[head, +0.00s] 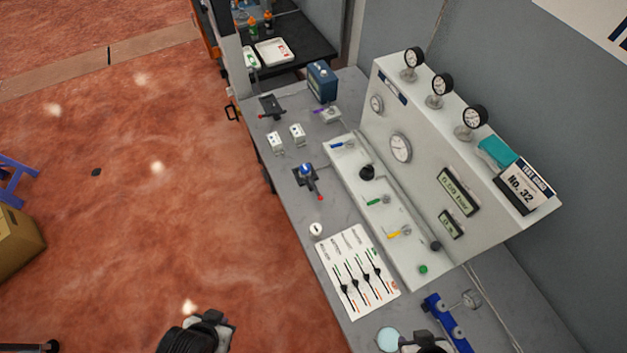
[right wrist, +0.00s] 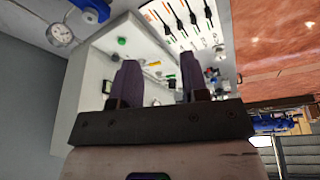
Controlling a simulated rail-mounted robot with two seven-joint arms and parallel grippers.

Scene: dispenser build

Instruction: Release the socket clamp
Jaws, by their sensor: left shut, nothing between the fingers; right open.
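A dark clamp-like fixture (head: 306,178) with a blue round top and a red-tipped lever (head: 319,196) sits on the grey bench, left of the white panel. A second dark fixture with a red-tipped lever (head: 271,107) lies further back. I cannot tell for certain which is the socket clamp. My left gripper (head: 212,325) is shut and empty over the red floor at the bottom, apart from the bench. My right gripper (head: 425,345) is at the bottom edge, near the blue device. In the right wrist view, its fingers (right wrist: 160,82) are open with nothing held between them.
A white console (head: 420,110) with gauges and displays stands along the wall. A low panel (head: 350,170) carries coloured valve handles. A slider sheet (head: 357,270), a blue device (head: 447,325) and a pale disc (head: 389,339) lie near the front. The floor at left is mostly clear.

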